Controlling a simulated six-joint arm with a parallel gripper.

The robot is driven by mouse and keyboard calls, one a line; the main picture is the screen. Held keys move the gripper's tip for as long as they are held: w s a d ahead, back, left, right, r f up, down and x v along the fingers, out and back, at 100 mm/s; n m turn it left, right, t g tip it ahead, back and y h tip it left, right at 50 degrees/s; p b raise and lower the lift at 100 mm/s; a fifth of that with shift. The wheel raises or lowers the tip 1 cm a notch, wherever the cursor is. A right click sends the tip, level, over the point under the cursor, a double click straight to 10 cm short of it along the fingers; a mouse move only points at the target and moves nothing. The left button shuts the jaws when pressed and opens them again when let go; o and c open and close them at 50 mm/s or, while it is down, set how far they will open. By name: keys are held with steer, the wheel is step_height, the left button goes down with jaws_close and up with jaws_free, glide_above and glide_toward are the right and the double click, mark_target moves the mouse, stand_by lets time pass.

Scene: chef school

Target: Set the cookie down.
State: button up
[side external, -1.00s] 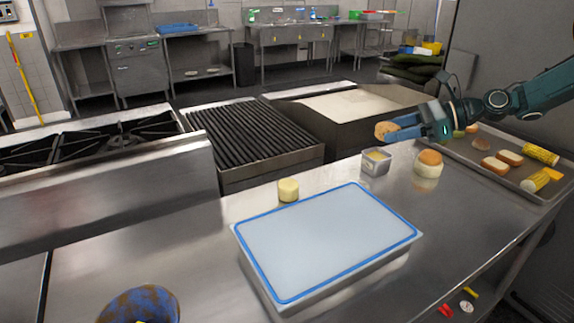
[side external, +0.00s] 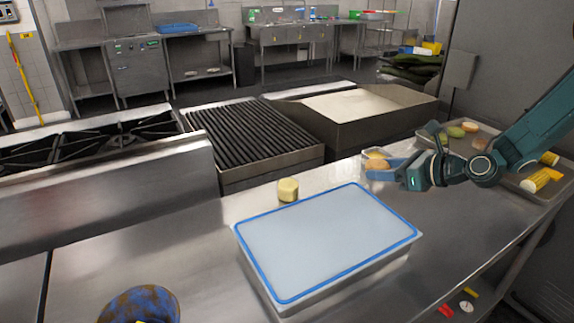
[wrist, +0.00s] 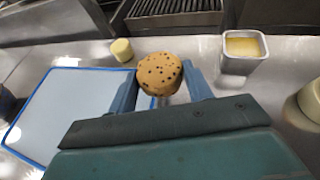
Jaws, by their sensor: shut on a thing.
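The cookie (wrist: 159,74) is round and tan with dark chips. My gripper (wrist: 160,84) is shut on it, with a blue finger on each side. In the side view the cookie (side external: 376,164) shows at the tips of my gripper (side external: 382,168), in front of the small metal container. It appears to be above the steel counter (side external: 215,230); the exact height is hard to tell.
A blue-rimmed pale lid or board (side external: 325,240) covers a large part of the counter. A small yellow cylinder (side external: 288,190) stands behind it. A square metal container (wrist: 243,50) holds something yellow. A food tray (side external: 535,190) is partly behind my arm. The left counter is mostly clear.

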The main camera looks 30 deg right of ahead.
steer(key=shift+d, duration=0.1)
steer(key=w+d+r+m+h, duration=0.2)
steer(key=w+d+r+h, duration=0.15)
steer(key=d, duration=0.75)
steer(key=w+d+r+m+h, duration=0.2)
steer(key=w+d, duration=0.2)
steer(key=d, duration=0.7)
steer(key=s+d+r+m+h, duration=0.1)
steer(key=d+r, duration=0.1)
steer(key=d, duration=0.5)
steer(key=s+d+r+m+g+h, duration=0.1)
steer(key=d+r+m+h, duration=0.1)
steer(key=d, duration=0.6)
steer(key=s+d+r+m+h, duration=0.2)
steer(key=d+r, duration=0.2)
steer(key=d, duration=0.3)
steer(key=shift+d+r, duration=0.15)
steer(key=shift+d, duration=0.05)
step_height(320, 180, down, 20)
steer(key=shift+f, duration=0.1)
steer(key=shift+f, duration=0.55)
